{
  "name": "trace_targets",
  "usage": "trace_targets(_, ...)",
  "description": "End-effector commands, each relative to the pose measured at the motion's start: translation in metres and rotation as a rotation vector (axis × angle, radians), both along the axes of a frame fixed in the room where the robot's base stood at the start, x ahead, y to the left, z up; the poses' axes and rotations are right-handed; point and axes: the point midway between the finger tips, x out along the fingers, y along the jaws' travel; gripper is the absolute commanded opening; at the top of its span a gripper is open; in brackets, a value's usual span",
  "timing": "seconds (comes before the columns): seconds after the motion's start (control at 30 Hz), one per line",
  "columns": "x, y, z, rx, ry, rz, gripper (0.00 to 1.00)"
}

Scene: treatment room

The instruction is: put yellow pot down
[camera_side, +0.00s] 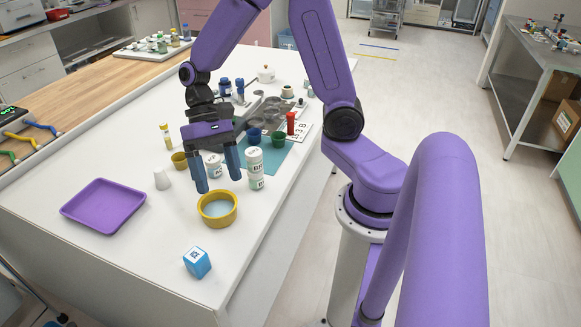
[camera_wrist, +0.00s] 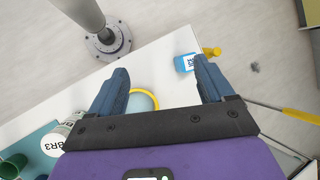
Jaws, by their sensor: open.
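The yellow pot (camera_side: 217,210) stands upright on the white table, near its front part, with pale blue inside. In the wrist view part of its yellow rim (camera_wrist: 146,96) shows between my fingers, nearer the left one; the rest is hidden behind my gripper's body. My gripper (camera_side: 216,187) is open and points down. In the side view its fingertips are just behind and above the pot. In the wrist view the fingers (camera_wrist: 160,82) are spread wide with nothing held between them. I cannot tell whether a finger touches the pot.
A purple tray (camera_side: 104,206) lies to the left and a blue cube (camera_side: 197,262) in front. The table's front left is clear.

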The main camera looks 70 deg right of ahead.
Motion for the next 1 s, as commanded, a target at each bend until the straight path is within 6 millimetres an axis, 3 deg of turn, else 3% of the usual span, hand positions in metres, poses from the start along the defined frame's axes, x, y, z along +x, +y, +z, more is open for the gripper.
trace_targets(0.2,-0.060,0.003,0.016,-0.057,-0.176,0.413,0.81)
trace_targets(0.5,-0.120,-0.010,0.030,-0.085,-0.435,0.951,0.81)
trace_targets(0.7,-0.141,-0.019,0.035,-0.079,-0.573,1.204,0.81)
trace_targets(1.0,-0.148,-0.022,0.037,-0.074,-0.628,1.299,0.81)
